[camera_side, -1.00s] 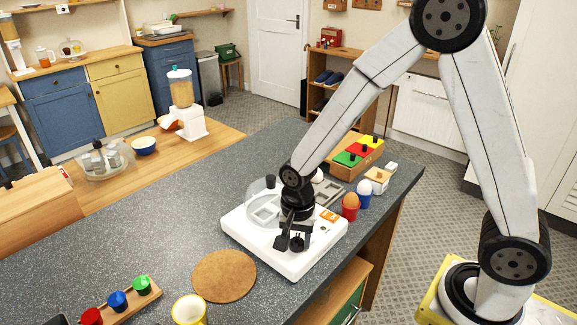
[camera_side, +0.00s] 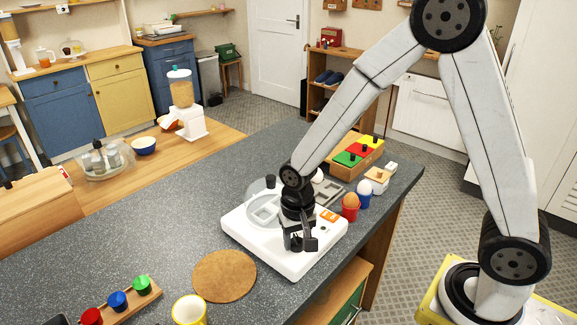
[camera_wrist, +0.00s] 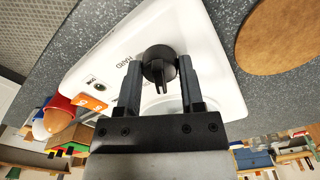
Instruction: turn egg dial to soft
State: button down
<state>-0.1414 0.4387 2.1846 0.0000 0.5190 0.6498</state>
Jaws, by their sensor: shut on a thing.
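The egg cooker (camera_side: 262,248) is a white flat appliance with rounded corners on the grey speckled counter. Its clear domed part is at the back left of its top. In the wrist view its white body (camera_wrist: 95,75) carries printed lettering, partly hidden, and an orange label. The dial (camera_wrist: 158,62) is a black round knob with a raised grip, between my finger tips. My gripper (camera_wrist: 158,75) points down over the appliance's front part and is shut on the dial. It also shows in the side view (camera_side: 300,245). The dial's pointer setting cannot be read.
An egg in a red cup (camera_side: 350,208) and a blue cup (camera_side: 364,195) with a white egg stand right of the appliance. A round cork mat (camera_side: 224,276) lies in front. A yellow mug (camera_side: 189,310) stands at the front edge.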

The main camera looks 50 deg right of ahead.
aim_at(298, 237)
jog(key=n, duration=0.5)
jog(key=shift+n, duration=0.4)
jog(key=shift+c, duration=1.1)
grip_release()
jog(key=shift+r, duration=0.1)
jog(key=shift+r, duration=3.85)
jog(key=s+d+f+t, duration=0.2)
jog(key=s+d, duration=0.3)
jog(key=s, duration=0.2)
jog(key=shift+t, duration=0.3)
